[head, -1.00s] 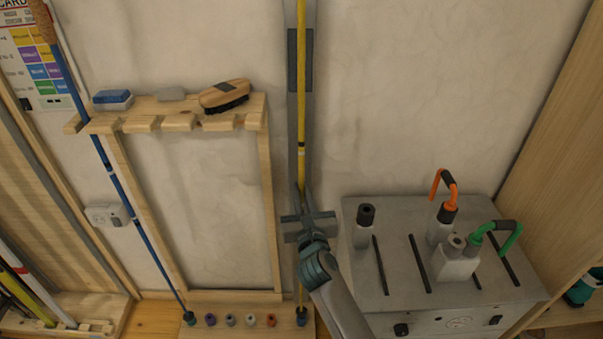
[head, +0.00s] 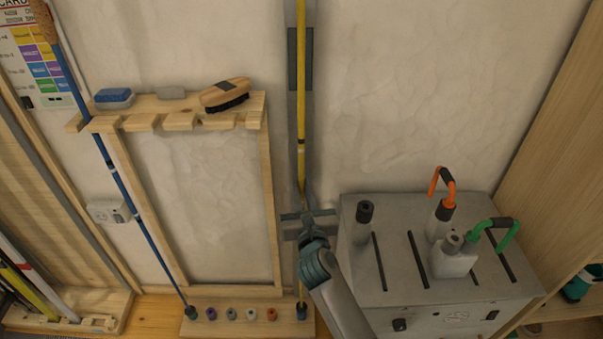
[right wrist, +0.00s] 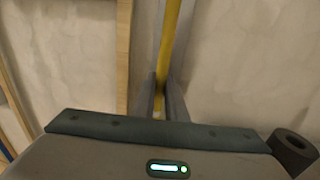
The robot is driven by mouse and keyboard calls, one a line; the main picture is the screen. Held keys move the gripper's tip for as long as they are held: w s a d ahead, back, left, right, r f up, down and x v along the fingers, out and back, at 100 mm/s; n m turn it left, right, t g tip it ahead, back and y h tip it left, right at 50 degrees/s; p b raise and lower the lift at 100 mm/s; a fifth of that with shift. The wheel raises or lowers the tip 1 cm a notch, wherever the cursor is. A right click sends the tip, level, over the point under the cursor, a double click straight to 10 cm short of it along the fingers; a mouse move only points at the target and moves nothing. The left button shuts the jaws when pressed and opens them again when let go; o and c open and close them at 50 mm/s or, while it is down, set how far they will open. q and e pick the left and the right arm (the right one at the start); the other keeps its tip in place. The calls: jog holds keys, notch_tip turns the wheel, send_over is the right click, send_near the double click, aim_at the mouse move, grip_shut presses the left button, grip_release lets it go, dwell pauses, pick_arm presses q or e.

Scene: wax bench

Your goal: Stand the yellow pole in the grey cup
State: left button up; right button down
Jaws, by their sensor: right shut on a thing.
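The yellow pole (head: 301,110) stands upright in front of the wall. Its foot is at the dark blue cup (head: 301,313) at the right end of the low wooden base, and it appears to be in that cup. My right gripper (head: 303,194) is shut on the pole; the right wrist view also shows the pole (right wrist: 168,50) between the fingers (right wrist: 162,103). The grey cup (head: 231,314) is in the row on the base, left of the pole's foot, with nothing in it that I can see. My left gripper is not in view.
A blue pole (head: 125,195) leans in the rack, its foot at a green cup (head: 190,313). Purple, white and orange cups share the base (head: 240,302). A brush (head: 224,92) lies on the rack's shelf. A grey metal box (head: 400,285) with tools stands at right.

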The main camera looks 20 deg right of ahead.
jog(key=s+a+p, duration=0.1)
jog(key=s+a, duration=0.1)
jog(key=s, duration=0.7)
jog(key=shift+s+a, duration=0.35)
jog(key=shift+a, duration=0.05)
dwell(0.4)
jog(key=shift+r, duration=0.1)
